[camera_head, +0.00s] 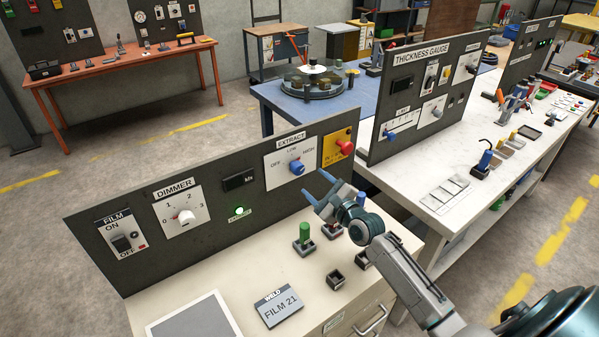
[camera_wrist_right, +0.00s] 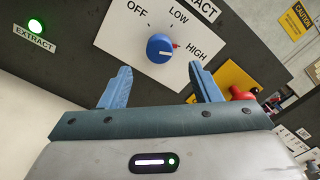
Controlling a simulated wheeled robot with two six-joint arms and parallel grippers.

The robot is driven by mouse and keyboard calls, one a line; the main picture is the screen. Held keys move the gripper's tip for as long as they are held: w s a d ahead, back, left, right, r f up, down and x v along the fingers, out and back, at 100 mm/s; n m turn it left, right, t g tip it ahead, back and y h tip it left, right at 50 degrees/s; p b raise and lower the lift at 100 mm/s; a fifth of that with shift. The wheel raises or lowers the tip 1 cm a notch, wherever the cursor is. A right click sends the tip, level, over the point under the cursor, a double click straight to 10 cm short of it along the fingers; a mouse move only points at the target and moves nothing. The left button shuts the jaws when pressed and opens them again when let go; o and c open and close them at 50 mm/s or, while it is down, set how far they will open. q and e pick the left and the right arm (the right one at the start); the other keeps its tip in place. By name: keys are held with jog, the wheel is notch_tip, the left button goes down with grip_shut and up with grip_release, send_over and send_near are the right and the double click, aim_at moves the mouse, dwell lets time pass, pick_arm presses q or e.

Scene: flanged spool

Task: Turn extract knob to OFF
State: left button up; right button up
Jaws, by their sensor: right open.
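The extract knob (camera_head: 296,167) is a round blue knob on a white plate marked OFF, LOW and HIGH, set in a dark upright panel. In the right wrist view the knob (camera_wrist_right: 160,48) has a red pointer on the side facing HIGH. My right gripper (camera_head: 318,187) is open and empty, just in front of the panel and a little right of the knob in the head view. In the wrist view its blue fingers (camera_wrist_right: 160,80) stand apart on either side below the knob, with no contact visible. My left gripper is not in view.
A red button (camera_head: 344,147) on a yellow plate sits right of the knob. A green lamp (camera_head: 239,211) glows to its left, beyond a small display. On the bench below are a green-handled piece (camera_head: 304,233), small dark holders and a FILM 21 card (camera_head: 279,305).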

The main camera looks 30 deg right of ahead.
aim_at(300, 171)
jog(key=w, duration=0.5)
jog(key=w+a+b, duration=0.1)
jog(key=w, duration=0.2)
jog(key=shift+w+a, duration=0.1)
jog(key=shift+w, duration=0.15)
jog(key=shift+c, duration=0.5)
jog(key=c, duration=0.9)
